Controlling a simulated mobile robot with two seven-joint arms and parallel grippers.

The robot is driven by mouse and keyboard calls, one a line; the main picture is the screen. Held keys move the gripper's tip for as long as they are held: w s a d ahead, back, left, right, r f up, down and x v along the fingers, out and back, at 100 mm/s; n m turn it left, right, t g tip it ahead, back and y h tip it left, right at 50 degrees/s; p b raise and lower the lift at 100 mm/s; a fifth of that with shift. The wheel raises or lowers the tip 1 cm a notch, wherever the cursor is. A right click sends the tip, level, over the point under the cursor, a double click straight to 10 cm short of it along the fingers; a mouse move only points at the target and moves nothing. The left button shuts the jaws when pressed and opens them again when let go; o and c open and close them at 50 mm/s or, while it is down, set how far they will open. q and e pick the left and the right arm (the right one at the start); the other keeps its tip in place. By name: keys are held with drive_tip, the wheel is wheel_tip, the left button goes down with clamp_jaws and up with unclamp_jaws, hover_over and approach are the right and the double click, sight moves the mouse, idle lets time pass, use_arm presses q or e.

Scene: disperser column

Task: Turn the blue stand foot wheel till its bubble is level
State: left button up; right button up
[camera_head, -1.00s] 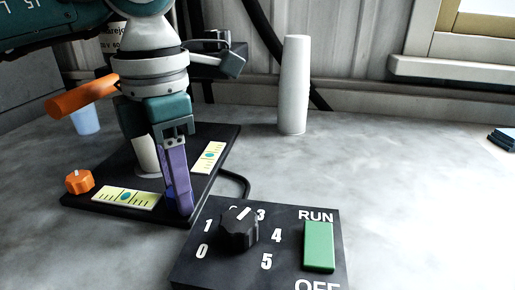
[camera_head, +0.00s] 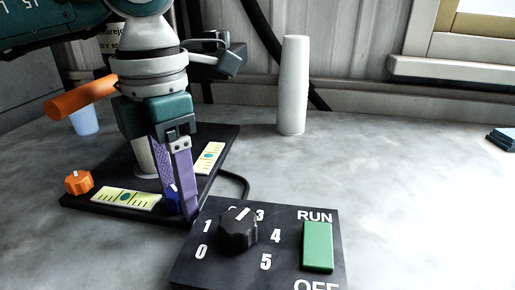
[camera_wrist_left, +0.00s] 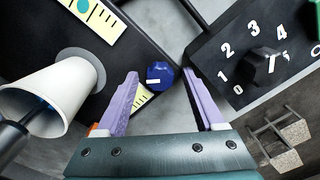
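The blue foot wheel (camera_head: 173,202) sits at the front right corner of the black stand plate (camera_head: 105,172), partly hidden by my left gripper (camera_head: 181,202). In the left wrist view the blue wheel (camera_wrist_left: 159,74), with a white mark, lies between the purple fingertips of the open left gripper (camera_wrist_left: 162,80), with gaps on both sides. The front yellow-and-white level (camera_head: 108,194) has a green bubble near its middle. A second level (camera_head: 209,158) lies at the plate's right side. An orange foot wheel (camera_head: 78,182) is at the front left corner. My right gripper is out of view.
A black control box (camera_head: 200,270) with a numbered knob (camera_head: 238,230) and green RUN switch (camera_head: 318,246) stands close right of the wheel. A white vessel (camera_wrist_left: 38,103) stands on the plate. A white cylinder (camera_head: 293,85) stands behind.

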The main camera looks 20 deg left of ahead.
use_arm(q)
wheel_tip(320, 180, up, 10)
drive_tip(key=shift+p, duration=0.3)
idle(0.3)
drive_tip(key=shift+d, duration=0.1)
